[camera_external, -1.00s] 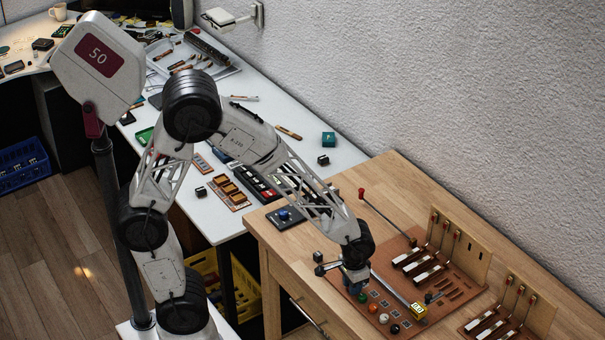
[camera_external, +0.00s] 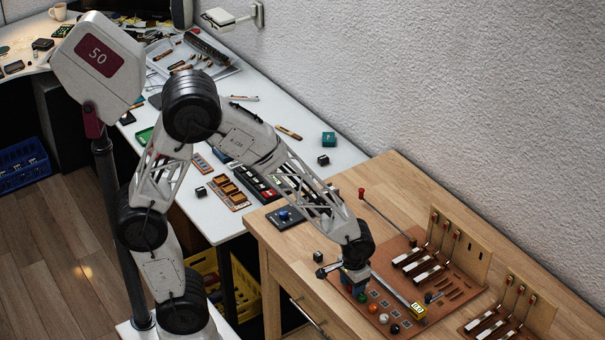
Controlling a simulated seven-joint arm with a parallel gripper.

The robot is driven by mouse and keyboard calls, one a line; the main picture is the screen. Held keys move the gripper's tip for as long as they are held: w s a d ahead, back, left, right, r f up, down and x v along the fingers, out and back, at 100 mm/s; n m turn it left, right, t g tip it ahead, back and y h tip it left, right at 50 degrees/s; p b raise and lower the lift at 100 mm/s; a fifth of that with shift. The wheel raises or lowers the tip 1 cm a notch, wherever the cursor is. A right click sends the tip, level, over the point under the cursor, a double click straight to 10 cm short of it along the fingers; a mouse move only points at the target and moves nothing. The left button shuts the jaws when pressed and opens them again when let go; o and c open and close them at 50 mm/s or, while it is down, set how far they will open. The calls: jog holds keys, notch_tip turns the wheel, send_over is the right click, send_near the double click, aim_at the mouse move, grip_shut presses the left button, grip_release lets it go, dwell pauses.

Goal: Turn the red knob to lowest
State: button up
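A small red-orange round knob (camera_external: 373,308) sits in a row near the front edge of the brown board (camera_external: 455,283), between a green knob (camera_external: 362,297) and a white one (camera_external: 383,318). A separate rod with a red end (camera_external: 361,193) stands at the back left of the board. My gripper (camera_external: 355,287) points down over the board's left end, just behind and left of the red-orange knob, apart from it in the picture. Its fingertips are small and partly hidden, so I cannot tell whether they are open or touch anything. The knob's setting is too small to read.
A black knob (camera_external: 395,329) ends the row. A metal bar with a yellow display (camera_external: 418,310) slants across the board. Key mechanisms on upright wooden panels (camera_external: 470,250) stand to the right. The wooden tabletop (camera_external: 400,180) behind the board is mostly clear.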

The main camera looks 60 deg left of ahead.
jog(key=shift+r, duration=0.1)
jog(key=shift+r, duration=3.85)
jog(key=s+a+r+t, duration=0.2)
jog(key=s+a+r, duration=1.4)
jog(key=a, duration=0.3)
jog(key=shift+a+t, duration=0.3)
